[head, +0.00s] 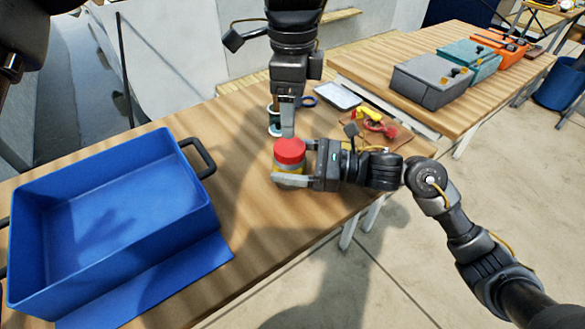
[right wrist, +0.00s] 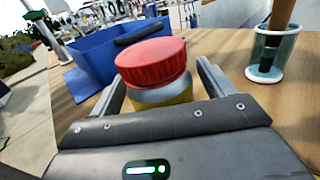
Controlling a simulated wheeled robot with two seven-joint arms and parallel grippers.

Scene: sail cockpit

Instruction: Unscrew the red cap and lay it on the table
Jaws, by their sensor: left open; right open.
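The red cap (head: 289,150) sits on a jar (head: 288,167) with a grey neck and yellow lower part, standing on the wooden table (head: 240,245). The cap also shows in the right wrist view (right wrist: 150,62). My right gripper (head: 291,171) comes in from the right, open, with its fingers on either side of the jar below the cap. In the right wrist view the jar (right wrist: 163,93) stands between the fingers. My left gripper (head: 288,125) points down just above and behind the cap, open. Its fingers overlap in the head view, so their gap is hidden.
A large blue bin (head: 190,215) with dark handles stands at the left. Behind the jar are a cup (head: 273,127) holding a tool, a blue ring (head: 309,101), a pale tray (head: 338,96) and a red-and-yellow item (head: 372,122).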

